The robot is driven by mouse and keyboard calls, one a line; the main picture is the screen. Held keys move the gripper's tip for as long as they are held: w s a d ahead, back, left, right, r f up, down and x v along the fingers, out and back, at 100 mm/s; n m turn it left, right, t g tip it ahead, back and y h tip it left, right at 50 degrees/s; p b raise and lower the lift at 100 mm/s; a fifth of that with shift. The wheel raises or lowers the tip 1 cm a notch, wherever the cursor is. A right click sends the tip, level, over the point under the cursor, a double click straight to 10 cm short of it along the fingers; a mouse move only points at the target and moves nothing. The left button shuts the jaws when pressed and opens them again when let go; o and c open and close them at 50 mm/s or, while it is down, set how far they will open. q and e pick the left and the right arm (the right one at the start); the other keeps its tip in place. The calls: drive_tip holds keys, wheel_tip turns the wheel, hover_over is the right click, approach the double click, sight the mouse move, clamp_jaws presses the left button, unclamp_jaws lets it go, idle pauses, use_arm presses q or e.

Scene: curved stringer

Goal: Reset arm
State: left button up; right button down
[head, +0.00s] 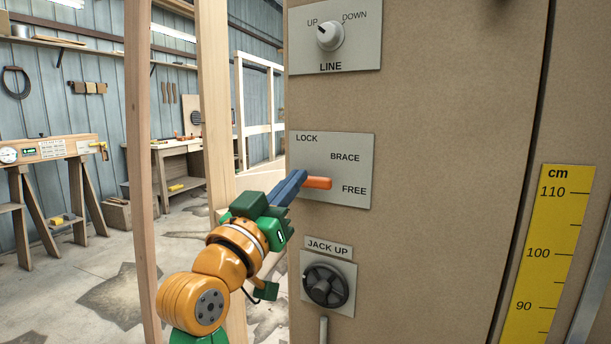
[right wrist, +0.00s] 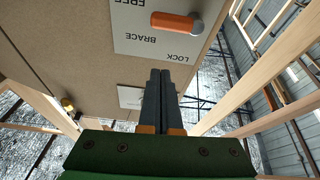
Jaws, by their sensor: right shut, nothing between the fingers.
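My right gripper (head: 298,180) is in front of the LOCK/BRACE/FREE plate (head: 350,144), its blue-grey fingers closed together and empty. The orange lever (head: 319,183) on that plate points right, at a height between BRACE and FREE, nearer FREE. The fingers hide its left end in the head view. In the right wrist view the closed fingers (right wrist: 160,78) lie side by side. There the lever (right wrist: 174,22), with a grey pivot end, shows beyond the tips with a visible gap. My left gripper is not in view.
The tan panel (head: 430,120) also carries a LINE knob (head: 330,36) above and a black JACK UP handwheel (head: 326,285) below. A yellow cm scale (head: 550,250) stands at right. Wooden posts (head: 217,90) rise behind my right arm. A workbench and sawhorse stand further back left.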

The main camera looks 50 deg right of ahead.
drive_tip(key=shift+v, duration=0.9)
drive_tip(key=shift+r, duration=0.1)
